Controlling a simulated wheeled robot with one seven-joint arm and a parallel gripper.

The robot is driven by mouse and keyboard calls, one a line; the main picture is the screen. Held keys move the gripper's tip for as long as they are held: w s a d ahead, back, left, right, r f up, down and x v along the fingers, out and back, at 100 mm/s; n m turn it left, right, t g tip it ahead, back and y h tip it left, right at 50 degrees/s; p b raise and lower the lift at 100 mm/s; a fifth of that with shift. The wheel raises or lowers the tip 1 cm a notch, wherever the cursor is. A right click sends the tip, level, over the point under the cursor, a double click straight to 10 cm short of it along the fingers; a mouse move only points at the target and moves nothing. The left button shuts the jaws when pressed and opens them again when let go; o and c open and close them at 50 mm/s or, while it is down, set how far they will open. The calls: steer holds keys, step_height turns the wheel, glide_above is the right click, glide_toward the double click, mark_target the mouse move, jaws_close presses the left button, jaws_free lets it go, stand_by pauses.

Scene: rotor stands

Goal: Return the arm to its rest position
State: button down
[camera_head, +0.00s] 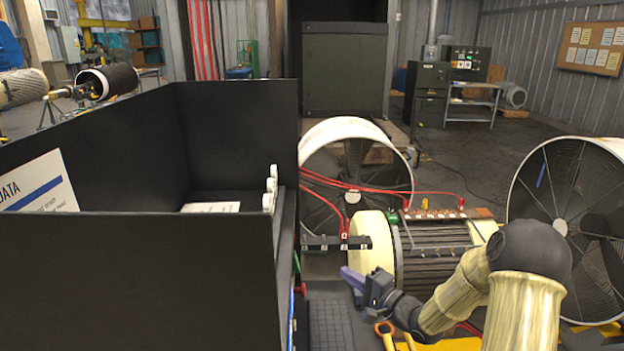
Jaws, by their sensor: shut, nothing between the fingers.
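My arm (470,290) enters from the lower right in a yellowish sleeve with a dark joint, bent towards the left. My gripper (352,279) is at its end, pointing left, with purplish fingers shut and nothing visible between them. It is in front of the cream end of the motor-like machine (370,245) and appears close to it. I cannot tell whether they touch. The arm hides part of the machine's right side.
A black open-topped enclosure (130,280) fills the left. Fans stand behind the machine (350,130) and at right (575,225). Red cables (385,190) run to a terminal strip (450,214). A yellow-handled tool (384,332) lies below my gripper. Open floor (480,150) lies farther back.

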steer(key=s+d+n+g+h+p, duration=0.2)
steer(key=s+n+g+h, duration=0.8)
steer(key=s, duration=1.5)
steer(key=shift+s+d+f+g+h, duration=0.2)
steer(key=shift+s+d+g+h, duration=0.25)
steer(key=shift+h, duration=0.65)
steer(key=shift+w+d, duration=0.15)
